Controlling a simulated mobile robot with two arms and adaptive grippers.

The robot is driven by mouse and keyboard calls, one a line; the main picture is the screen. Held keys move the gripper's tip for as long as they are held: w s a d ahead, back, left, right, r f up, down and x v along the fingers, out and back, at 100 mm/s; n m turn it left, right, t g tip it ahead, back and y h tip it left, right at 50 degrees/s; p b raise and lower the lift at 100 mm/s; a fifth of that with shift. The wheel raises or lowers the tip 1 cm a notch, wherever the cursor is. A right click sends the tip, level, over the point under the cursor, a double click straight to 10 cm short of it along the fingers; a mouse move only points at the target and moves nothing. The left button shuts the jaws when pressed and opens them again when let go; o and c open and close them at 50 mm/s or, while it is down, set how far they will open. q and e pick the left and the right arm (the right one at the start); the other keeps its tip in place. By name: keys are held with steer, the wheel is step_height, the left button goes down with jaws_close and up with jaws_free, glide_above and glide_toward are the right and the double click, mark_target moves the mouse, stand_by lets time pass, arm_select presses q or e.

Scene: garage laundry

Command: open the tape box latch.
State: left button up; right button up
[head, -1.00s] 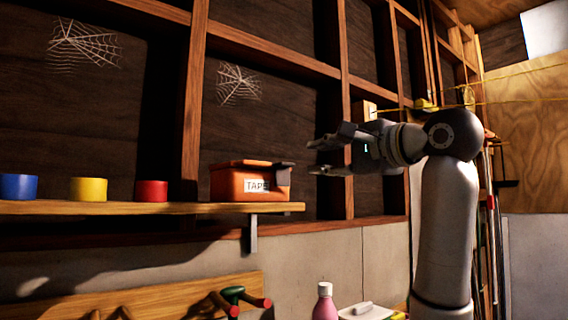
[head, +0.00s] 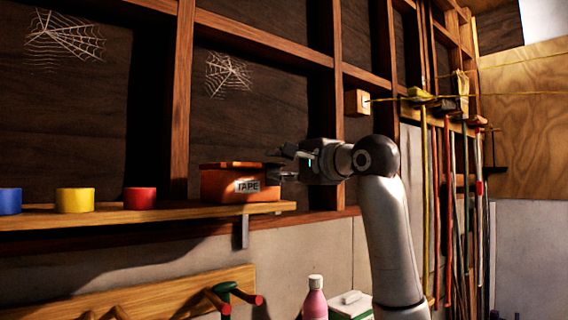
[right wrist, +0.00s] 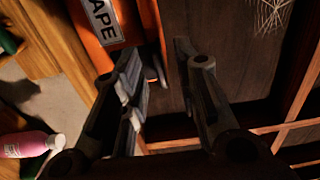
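The orange tape box (head: 222,186) with a white TAPE label sits near the right end of the wooden shelf, its lid looking shut. Its dark grey latch (head: 272,172) is at the box's right end, partly hidden by my gripper. My right gripper (head: 284,164) is at that end, fingers pointing left toward the box. In the right wrist view the box (right wrist: 88,22) is at the top left, and my right gripper (right wrist: 157,55) has its fingers spread, with the box's edge near the left finger. Whether a finger touches the latch I cannot tell. My left gripper is not in view.
The wooden shelf (head: 100,217) also carries blue (head: 10,201), yellow (head: 76,200) and red (head: 140,198) rolls. Below are a peg rail (head: 130,300) and a pink bottle (head: 315,303). Wall studs stand behind; long-handled tools hang at the right.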

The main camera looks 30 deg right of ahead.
jaws_close()
steer(key=shift+f, duration=0.1)
